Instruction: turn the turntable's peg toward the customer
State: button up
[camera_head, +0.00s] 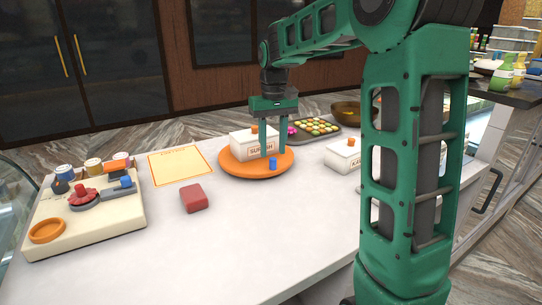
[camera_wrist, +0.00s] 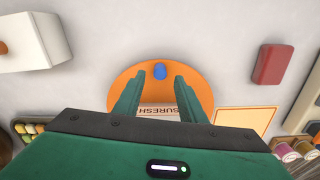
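The turntable is a round orange disc (camera_head: 232,168), also in the wrist view (camera_wrist: 202,91), on the white counter. Its blue peg (camera_head: 273,164) stands near the rim on the side facing the head camera. A white box labelled SURESH (camera_head: 240,146) with an orange knob sits on the disc behind the peg. My gripper (camera_head: 274,154) points down over the disc with its two green fingers apart and nothing held. In the wrist view the peg (camera_wrist: 159,71) appears between the lines of the fingers, just beyond their tips. I cannot tell whether any finger touches it.
A red block (camera_head: 194,198) and an orange-bordered sheet (camera_head: 180,181) lie left of the turntable. A cream panel (camera_head: 95,229) with small parts is farther left. Another white box (camera_head: 342,157) stands to the right, and a sweets tray (camera_head: 336,131) behind. Bare counter lies in front.

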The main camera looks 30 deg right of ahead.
jog(key=shift+f, duration=1.55)
grip_shut()
jog(key=shift+d+n, duration=0.15)
jog(key=shift+n, duration=0.15)
